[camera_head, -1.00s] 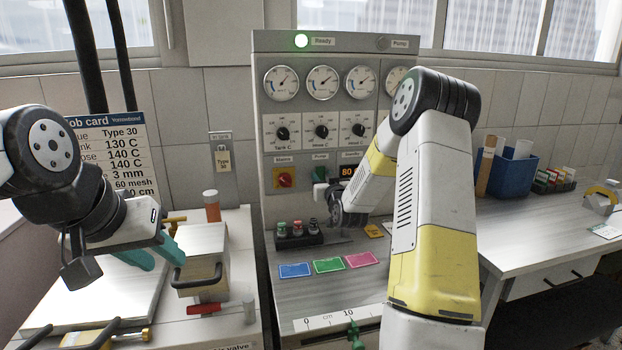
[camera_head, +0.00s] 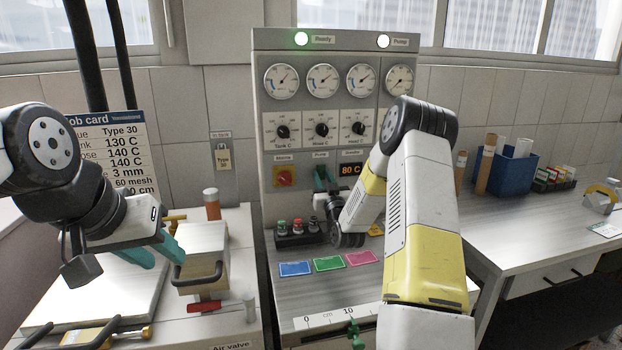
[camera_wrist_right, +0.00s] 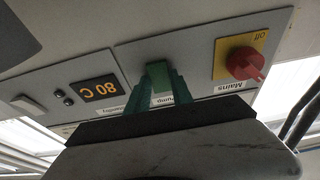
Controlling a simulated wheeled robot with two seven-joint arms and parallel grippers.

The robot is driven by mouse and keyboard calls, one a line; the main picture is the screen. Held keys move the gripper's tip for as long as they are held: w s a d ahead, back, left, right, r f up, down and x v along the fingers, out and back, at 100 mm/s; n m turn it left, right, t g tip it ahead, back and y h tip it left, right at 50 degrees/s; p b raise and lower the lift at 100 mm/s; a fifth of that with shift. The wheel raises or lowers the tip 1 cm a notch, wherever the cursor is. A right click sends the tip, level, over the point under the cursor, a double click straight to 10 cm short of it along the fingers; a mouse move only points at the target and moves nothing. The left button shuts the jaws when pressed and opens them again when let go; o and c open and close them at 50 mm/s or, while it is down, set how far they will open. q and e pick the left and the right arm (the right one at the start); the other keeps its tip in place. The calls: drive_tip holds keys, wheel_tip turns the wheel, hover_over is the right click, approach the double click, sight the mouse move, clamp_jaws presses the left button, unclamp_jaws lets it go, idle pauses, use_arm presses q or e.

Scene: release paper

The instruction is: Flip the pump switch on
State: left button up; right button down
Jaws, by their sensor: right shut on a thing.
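The control panel (camera_head: 310,108) stands at the back centre. The pump switch sits in its lower row under a "Pump" label. In the right wrist view the green switch (camera_wrist_right: 158,72) shows between the green fingers of my right gripper (camera_wrist_right: 158,95), which is shut on it. In the head view the right gripper (camera_head: 321,178) reaches the panel at the pump label and mostly covers the switch. The pump lamp (camera_head: 383,41) at the top right of the panel is lit white. My left gripper (camera_head: 152,257) has its teal fingers apart and is empty, over the left bench.
The red mains knob (camera_head: 285,177) is left of the pump switch; the 80 C display (camera_head: 350,169) is right. A handled metal block (camera_head: 204,258) is near my left gripper.

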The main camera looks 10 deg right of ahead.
drive_tip(key=c, duration=1.1)
unclamp_jaws()
drive_tip(key=shift+s, duration=0.1)
drive_tip(key=v, duration=0.7)
drive_tip(key=shift+s+f, duration=0.15)
drive_tip(key=shift+s, duration=0.15)
